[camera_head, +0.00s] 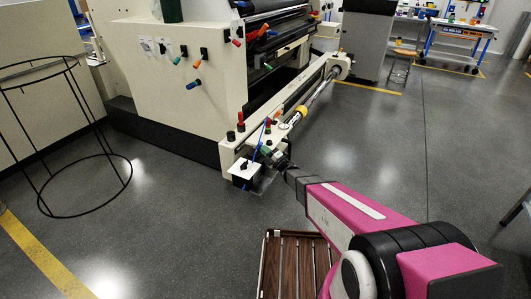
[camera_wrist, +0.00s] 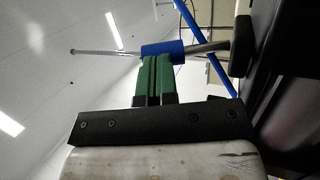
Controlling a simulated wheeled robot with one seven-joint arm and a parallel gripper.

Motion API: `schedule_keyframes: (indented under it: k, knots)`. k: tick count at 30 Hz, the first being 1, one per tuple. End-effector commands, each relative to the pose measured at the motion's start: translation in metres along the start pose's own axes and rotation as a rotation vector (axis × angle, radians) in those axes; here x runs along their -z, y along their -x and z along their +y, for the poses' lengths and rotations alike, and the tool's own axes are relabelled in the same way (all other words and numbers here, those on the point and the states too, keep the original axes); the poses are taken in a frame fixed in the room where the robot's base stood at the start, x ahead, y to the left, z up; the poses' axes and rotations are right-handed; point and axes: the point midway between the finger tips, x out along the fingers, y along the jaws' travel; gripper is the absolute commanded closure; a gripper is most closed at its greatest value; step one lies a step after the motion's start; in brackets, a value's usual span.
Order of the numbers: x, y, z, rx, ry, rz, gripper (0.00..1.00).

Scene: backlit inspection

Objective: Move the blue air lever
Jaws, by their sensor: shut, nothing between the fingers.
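In the wrist view, a blue sleeve (camera_wrist: 163,50) sits on a metal rod, right at the tips of my green fingers. A thin blue bar (camera_wrist: 188,18) slants behind the rod at right. Which of the two blue parts is the air lever I cannot tell. My gripper (camera_wrist: 153,60) has its fingers side by side, shut and empty; I cannot tell whether the tips touch the sleeve. In the head view, a thin blue bar (camera_head: 259,137) rises slanted at the machine's near corner, and my gripper (camera_head: 268,153) is close beside its lower part.
The cream machine (camera_head: 170,75) fills the upper left, with coloured knobs and a long roller (camera_head: 318,95). A small white-topped box (camera_head: 244,170) is at its near corner. A black wire stand (camera_head: 75,215) is at left. Open floor (camera_head: 390,140) lies to the right.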

Motion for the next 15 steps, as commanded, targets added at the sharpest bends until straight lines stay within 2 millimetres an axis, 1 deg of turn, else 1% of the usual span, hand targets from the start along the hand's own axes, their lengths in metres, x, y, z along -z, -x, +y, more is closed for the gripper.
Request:
schedule_keyframes:
  k: [1, 6, 15]
  knots:
    - [0.002, -0.003, 0.005, 0.032, 0.008, 0.001, 1.00]
    - [0.005, -0.016, 0.009, 0.174, 0.036, 0.000, 1.00]
    - [0.009, -0.041, 0.010, 0.447, 0.092, 0.000, 1.00]
